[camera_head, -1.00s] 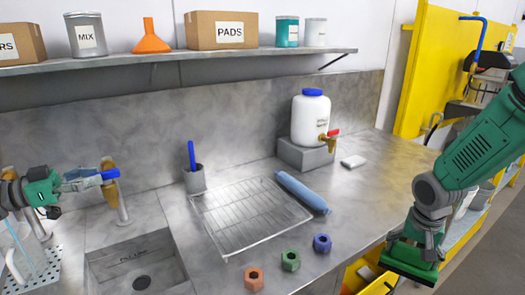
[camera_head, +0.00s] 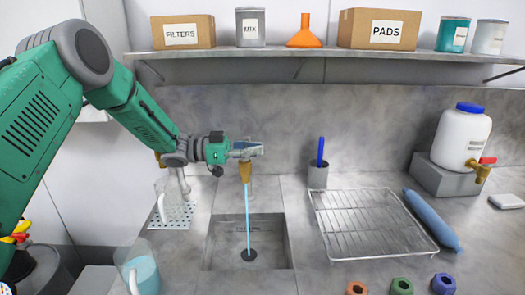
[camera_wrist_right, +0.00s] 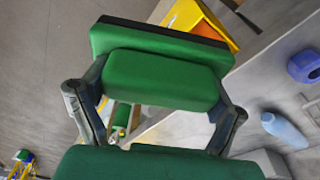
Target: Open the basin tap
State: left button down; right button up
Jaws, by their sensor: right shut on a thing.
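The brass basin tap (camera_head: 245,171) stands at the back of the sunken steel basin (camera_head: 280,250). A thin blue stream of water (camera_head: 246,215) runs straight from its spout to the drain. My left gripper (camera_head: 250,148) is at the top of the tap, its fingers pointing right. It hides the tap's handle, and I cannot tell whether its fingers are closed. My right gripper (camera_wrist_right: 160,75) is out of the head view. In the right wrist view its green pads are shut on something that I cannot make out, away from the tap.
A clear jug (camera_head: 139,270) with blue liquid is left of the basin. A wire rack (camera_head: 375,222), a blue bottle (camera_head: 432,220) and a white dispenser (camera_head: 460,138) are to the right. Several coloured nuts lie at the front edge. A shelf (camera_head: 300,53) runs above.

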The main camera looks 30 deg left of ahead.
pick_arm(q)
jog(key=shift+s+d+f, duration=0.1)
jog(key=shift+s+f, duration=0.15)
pick_arm(e)
jog(key=shift+d, duration=0.2)
pick_arm(q)
jog(key=shift+f+n, duration=0.1)
jog(key=shift+n, duration=0.2)
pick_arm(e)
jog(key=shift+a, duration=0.1)
